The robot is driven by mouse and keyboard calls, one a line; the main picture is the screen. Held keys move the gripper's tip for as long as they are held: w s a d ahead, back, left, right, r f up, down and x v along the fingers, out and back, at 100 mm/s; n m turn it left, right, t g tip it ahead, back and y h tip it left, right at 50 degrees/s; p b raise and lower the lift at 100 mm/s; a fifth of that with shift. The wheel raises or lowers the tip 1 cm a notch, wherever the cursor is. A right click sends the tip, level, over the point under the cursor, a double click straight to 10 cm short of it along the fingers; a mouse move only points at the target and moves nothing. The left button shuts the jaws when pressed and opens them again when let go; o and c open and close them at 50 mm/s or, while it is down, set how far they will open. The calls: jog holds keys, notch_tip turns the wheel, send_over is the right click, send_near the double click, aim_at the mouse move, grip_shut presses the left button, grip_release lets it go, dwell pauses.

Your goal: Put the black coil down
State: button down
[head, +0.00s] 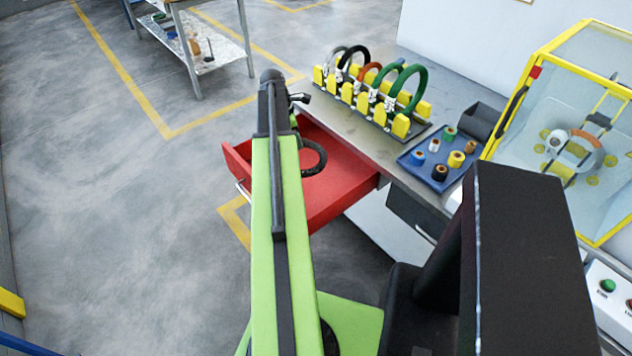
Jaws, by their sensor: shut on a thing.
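A black coil (322,158) shows to the right of my arm, over the open red drawer (345,186). My gripper (298,140) is at the coil's left side, over the drawer, mostly hidden behind my own arm. It is shut on the black coil. The left part of the coil is hidden, and I cannot tell whether the coil touches the drawer floor. Another black coil (344,62) stands in the rack on the bench.
The yellow rack (402,126) holds several coils on the grey bench (455,92). A blue tray (417,167) with several small spools lies beside it. A yellow-framed clear machine (540,75) stands at the right. The floor left of the drawer is clear.

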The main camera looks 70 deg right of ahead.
jog(key=w+d+f+n+h+b, duration=0.1)
jog(key=w+d+f+n+b, duration=0.4)
jog(key=w+d+f, duration=0.4)
jog(key=shift+m, duration=0.5)
jog(key=b+x, duration=0.3)
jog(key=a+b+x, duration=0.1)
jog(key=b+x, duration=0.2)
jog(key=b, duration=0.1)
jog(key=b+x, duration=0.4)
jog(key=shift+w+a+f, duration=0.15)
jog(key=shift+w+f, duration=0.2)
jog(key=shift+r, duration=0.2)
jog(key=shift+f, duration=0.1)
jog(key=c, duration=1.3)
grip_release()
jog(key=shift+t, duration=0.3)
jog(key=shift+o, duration=0.2)
